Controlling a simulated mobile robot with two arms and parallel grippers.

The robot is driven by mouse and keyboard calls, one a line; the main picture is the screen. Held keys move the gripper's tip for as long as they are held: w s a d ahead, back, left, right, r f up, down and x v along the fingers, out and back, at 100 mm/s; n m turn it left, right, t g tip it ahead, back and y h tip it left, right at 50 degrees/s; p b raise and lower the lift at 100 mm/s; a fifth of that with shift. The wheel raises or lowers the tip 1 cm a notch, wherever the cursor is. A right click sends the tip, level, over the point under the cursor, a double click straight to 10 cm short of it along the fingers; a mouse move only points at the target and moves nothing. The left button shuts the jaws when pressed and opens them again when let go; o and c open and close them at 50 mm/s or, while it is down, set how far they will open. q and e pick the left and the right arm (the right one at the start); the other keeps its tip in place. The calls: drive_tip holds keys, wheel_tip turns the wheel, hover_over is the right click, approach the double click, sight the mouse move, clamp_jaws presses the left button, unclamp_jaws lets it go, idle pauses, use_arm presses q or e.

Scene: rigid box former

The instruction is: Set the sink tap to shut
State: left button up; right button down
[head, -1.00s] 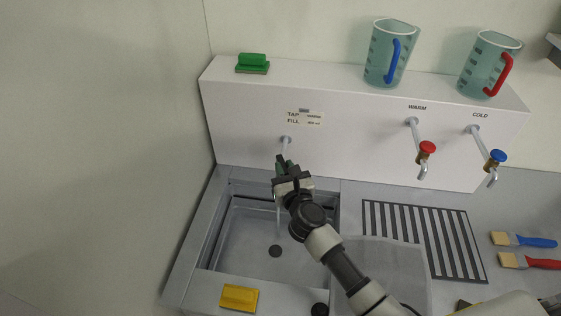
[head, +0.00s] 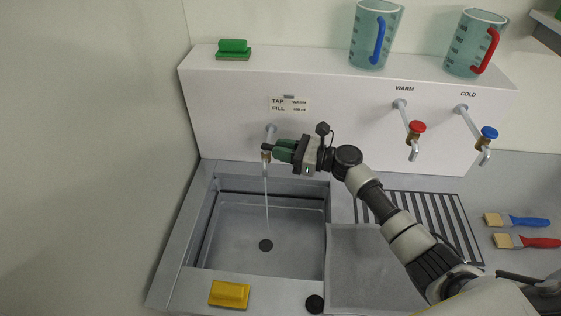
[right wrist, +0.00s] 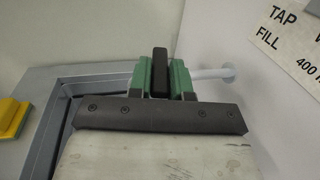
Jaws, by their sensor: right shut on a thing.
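The sink tap (head: 270,131) comes out of the white back panel above the sink, and its spout hangs down by my gripper. A thin stream of water (head: 267,200) falls from it into the basin. My right gripper (head: 276,150), with green fingers, reaches in from the right and is shut on the tap's dark handle. In the right wrist view the dark handle (right wrist: 160,72) stands between the green fingers, beside the pale tap pipe (right wrist: 208,73). The fingers hide part of the tap. My left gripper is not in view.
The grey sink basin (head: 228,255) has a dark drain (head: 266,245). A yellow sponge (head: 229,294) lies on its front rim. Warm (head: 413,130) and cold (head: 485,137) taps stand at the right. Two jugs and a green sponge (head: 234,48) sit on the ledge.

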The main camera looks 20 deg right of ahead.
drive_tip(key=shift+w+d+f+n+g+y+b, duration=0.1)
drive_tip(key=shift+w+n+g+y+b, duration=0.1)
drive_tip(key=shift+n+g+y+b, duration=0.3)
drive_tip(key=shift+w+d+f+n+g+y+b, duration=0.1)
drive_tip(key=shift+w+n+g+y+b, duration=0.1)
drive_tip(key=shift+n+g+b, duration=0.5)
drive_tip(key=shift+r+g+b, duration=0.15)
drive_tip(key=shift+g+b, duration=0.25)
drive_tip(key=c, duration=1)
unclamp_jaws()
drive_tip(key=shift+c, duration=0.2)
drive_tip(key=b+v, duration=0.3)
drive_tip(key=v, duration=0.7)
drive_tip(key=shift+d, duration=0.4)
